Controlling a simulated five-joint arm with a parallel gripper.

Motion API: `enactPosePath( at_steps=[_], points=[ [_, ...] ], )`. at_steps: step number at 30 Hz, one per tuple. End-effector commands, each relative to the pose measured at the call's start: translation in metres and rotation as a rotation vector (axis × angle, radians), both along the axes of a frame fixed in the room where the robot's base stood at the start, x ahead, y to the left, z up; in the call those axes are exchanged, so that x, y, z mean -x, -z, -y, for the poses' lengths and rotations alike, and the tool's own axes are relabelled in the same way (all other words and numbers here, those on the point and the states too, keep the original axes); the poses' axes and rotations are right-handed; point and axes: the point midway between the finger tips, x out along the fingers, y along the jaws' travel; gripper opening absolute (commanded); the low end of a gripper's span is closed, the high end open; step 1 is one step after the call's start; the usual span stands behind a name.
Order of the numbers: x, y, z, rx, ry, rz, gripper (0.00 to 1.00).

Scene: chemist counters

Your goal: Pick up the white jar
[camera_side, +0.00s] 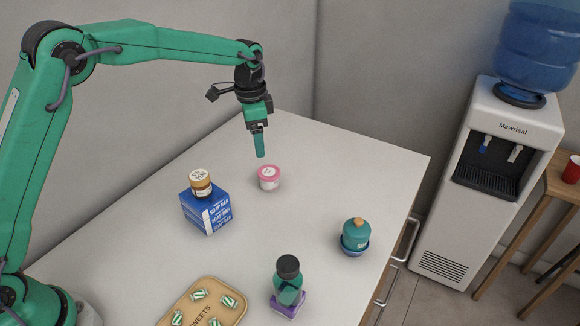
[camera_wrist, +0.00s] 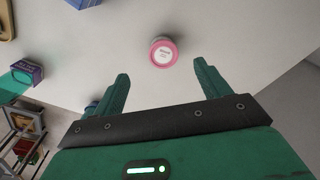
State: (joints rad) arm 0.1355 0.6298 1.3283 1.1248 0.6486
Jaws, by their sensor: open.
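The white jar (camera_side: 268,184) has a pink lid with a white label and stands upright on the white counter, near its back. In the wrist view the jar (camera_wrist: 163,52) shows from above, just beyond the fingertips and roughly centred between them. My gripper (camera_side: 260,154) hangs above the counter close to the jar, slightly to its left in the side view. In the wrist view the two green fingers of my gripper (camera_wrist: 161,73) are spread wide with nothing between them. I see no contact with the jar.
A teal round bottle (camera_side: 355,234), a dark-capped green bottle (camera_side: 288,273) on a purple box (camera_side: 288,303) and a sweets tray (camera_side: 190,305) are nearer the front. Counter around the jar is clear.

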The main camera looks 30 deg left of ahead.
Motion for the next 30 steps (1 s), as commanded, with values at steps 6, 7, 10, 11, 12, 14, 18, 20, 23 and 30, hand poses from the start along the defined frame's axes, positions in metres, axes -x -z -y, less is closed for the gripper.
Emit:
enactPosePath(
  at_steps=[6, 7, 10, 11, 12, 14, 18, 20, 23, 30],
  points=[
    [-0.020, 0.040, 0.010, -0.008, 0.074, -0.043, 0.75],
    [-0.022, 0.043, 0.011, -0.009, 0.081, -0.046, 0.75],
    [-0.026, 0.051, 0.014, -0.011, 0.099, -0.054, 0.75],
    [-0.026, 0.053, 0.014, -0.011, 0.102, -0.055, 0.75],
    [-0.027, 0.055, 0.014, -0.011, 0.104, -0.056, 0.75],
    [-0.028, 0.056, 0.015, -0.011, 0.107, -0.058, 0.75],
    [-0.027, 0.057, 0.015, -0.011, 0.107, -0.058, 0.75],
    [-0.027, 0.059, 0.015, -0.011, 0.107, -0.059, 0.75],
    [-0.027, 0.066, 0.015, -0.011, 0.106, -0.061, 0.75],
    [-0.027, 0.081, 0.014, -0.011, 0.106, -0.058, 0.75]
  ],
)
